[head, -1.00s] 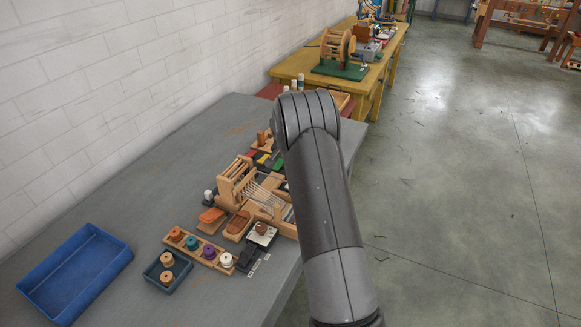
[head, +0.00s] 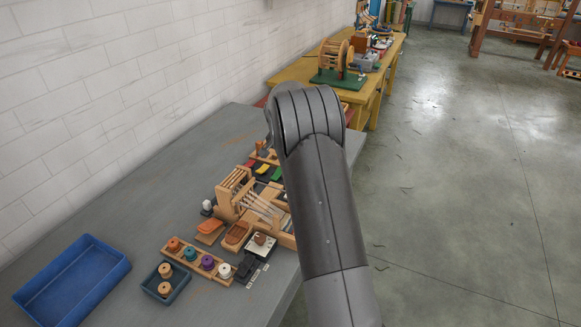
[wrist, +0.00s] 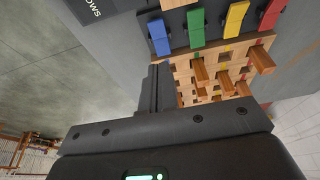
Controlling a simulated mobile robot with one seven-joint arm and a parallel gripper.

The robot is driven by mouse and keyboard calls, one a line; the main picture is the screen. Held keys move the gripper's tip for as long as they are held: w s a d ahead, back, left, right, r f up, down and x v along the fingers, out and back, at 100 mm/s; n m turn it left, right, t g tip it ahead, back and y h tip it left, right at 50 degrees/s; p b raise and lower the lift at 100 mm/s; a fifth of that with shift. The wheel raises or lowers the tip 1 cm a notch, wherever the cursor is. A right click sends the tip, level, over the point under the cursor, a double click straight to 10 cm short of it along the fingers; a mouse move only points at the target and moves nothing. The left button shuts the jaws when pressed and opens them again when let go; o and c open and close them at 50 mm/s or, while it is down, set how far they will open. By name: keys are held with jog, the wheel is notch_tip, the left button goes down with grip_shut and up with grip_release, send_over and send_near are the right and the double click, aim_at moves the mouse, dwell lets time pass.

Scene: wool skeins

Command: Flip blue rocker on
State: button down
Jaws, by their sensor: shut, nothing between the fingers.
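The blue rocker (wrist: 159,37) is in the wrist view, at the left end of a row of coloured rockers on a dark panel. My gripper (wrist: 160,72) is shut and empty, and its dark fingers point up towards the blue rocker. The fingertips appear just below the blue rocker in the picture; I cannot tell whether they touch it. In the head view my arm hides the gripper and the blue rocker, while green, yellow and red rockers (head: 264,169) show left of the arm.
A green rocker (wrist: 196,27), a yellow rocker (wrist: 236,18) and a red rocker (wrist: 270,14) stand beside the blue one. A wooden block with protruding pegs (wrist: 203,72) is close by. A small loom (head: 235,190), spools and a blue tray (head: 72,283) are on the grey table.

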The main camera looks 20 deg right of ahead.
jog(key=v, duration=0.5)
jog(key=shift+s+a+f, duration=0.2)
jog(key=shift+s+a, duration=0.1)
jog(key=shift+s, duration=0.1)
jog(key=s+a+r+n+t+y, duration=0.1)
jog(key=s+a+r+n, duration=0.15)
jog(key=s+r, duration=0.7)
jog(key=s+a+r+n+t+y, duration=0.15)
jog(key=s+a+r, duration=0.25)
jog(key=s+r, duration=0.55)
jog(key=s+a+f+n, duration=0.2)
jog(key=s, duration=1)
jog(key=s+a+f+n, duration=0.2)
jog(key=s+f+n, duration=0.1)
jog(key=s, duration=0.9)
jog(key=shift+s+a+t, duration=0.2)
jog(key=shift+t, duration=0.25)
